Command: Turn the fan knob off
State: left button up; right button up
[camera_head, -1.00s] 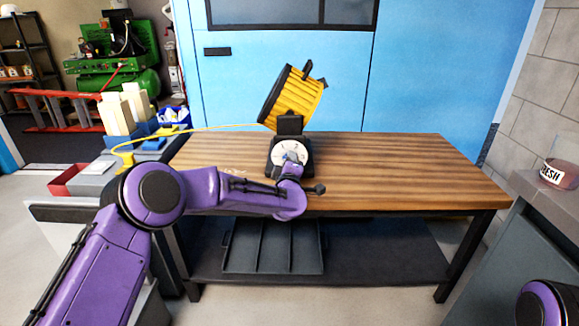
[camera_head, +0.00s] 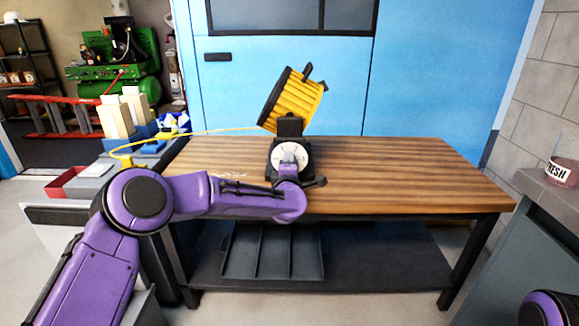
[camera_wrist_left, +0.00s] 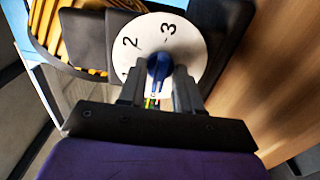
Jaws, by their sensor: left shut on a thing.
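The yellow fan (camera_head: 292,101) stands tilted on a black base at the back of the wooden table. The base has a white dial (camera_head: 282,152) on its front, which also shows large in the left wrist view (camera_wrist_left: 190,50) with the numerals 2 and 3 readable. The blue fan knob (camera_wrist_left: 159,68) is at the dial's middle. My left gripper (camera_wrist_left: 158,88) is shut on the knob, one dark finger on each side. In the head view the left gripper (camera_head: 288,168) covers the knob and the lower dial. The knob's exact setting is partly hidden. My right gripper is out of view.
The wooden table (camera_head: 410,170) is clear to the right of the fan. A yellow cable (camera_head: 200,131) runs left from the fan. A side bench at left holds a red bin (camera_head: 70,184) and blocks. A glass jar (camera_head: 563,172) stands at the right.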

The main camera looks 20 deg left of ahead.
pick_arm(q)
jog(key=o, duration=0.7)
jog(key=shift+c, duration=0.2)
jog(key=p+v, duration=0.1)
jog(key=v, duration=0.9)
jog(key=shift+s, duration=0.3)
jog(key=shift+d, duration=0.1)
